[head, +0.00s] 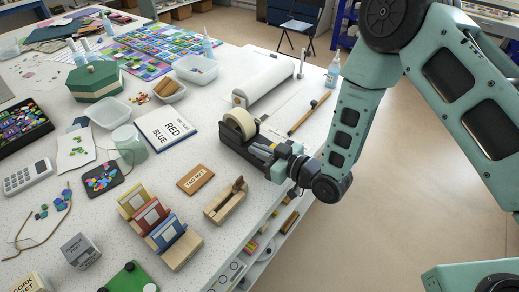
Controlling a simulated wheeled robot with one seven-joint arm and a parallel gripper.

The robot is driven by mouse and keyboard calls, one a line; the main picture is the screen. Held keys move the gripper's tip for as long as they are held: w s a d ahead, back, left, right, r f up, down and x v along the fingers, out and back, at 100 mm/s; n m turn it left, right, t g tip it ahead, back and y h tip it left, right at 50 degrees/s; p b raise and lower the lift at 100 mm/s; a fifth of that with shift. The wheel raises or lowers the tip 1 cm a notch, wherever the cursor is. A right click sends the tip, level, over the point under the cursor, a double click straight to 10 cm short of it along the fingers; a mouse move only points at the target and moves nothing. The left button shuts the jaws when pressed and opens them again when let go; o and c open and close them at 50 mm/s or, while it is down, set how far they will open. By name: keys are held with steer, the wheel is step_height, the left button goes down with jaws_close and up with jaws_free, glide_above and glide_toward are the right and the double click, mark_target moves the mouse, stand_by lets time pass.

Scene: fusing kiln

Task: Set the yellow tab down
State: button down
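A yellow piece (131,199), which looks like the yellow tab, stands tilted at the back end of a wooden rack (186,252). A red-framed piece (148,217) and a blue-framed piece (167,233) stand in front of it. My gripper (262,153) is low over the table's right side, at the front end of the black tape dispenser (232,143), to the upper right of the rack. Its fingers are small and dark against the dispenser. I cannot tell whether they are open or hold anything.
A bare brown lettered mat (195,180) lies between the rack and my gripper. A wooden holder (221,209) stands near the table's right edge. A white card lettered RED and BLUE (166,128) lies behind. A wooden rod (308,115) lies behind the gripper.

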steer(key=shift+f, duration=0.2)
steer(key=c, duration=2)
jaws_free()
steer(key=o, duration=0.4)
steer(key=shift+r, duration=0.1)
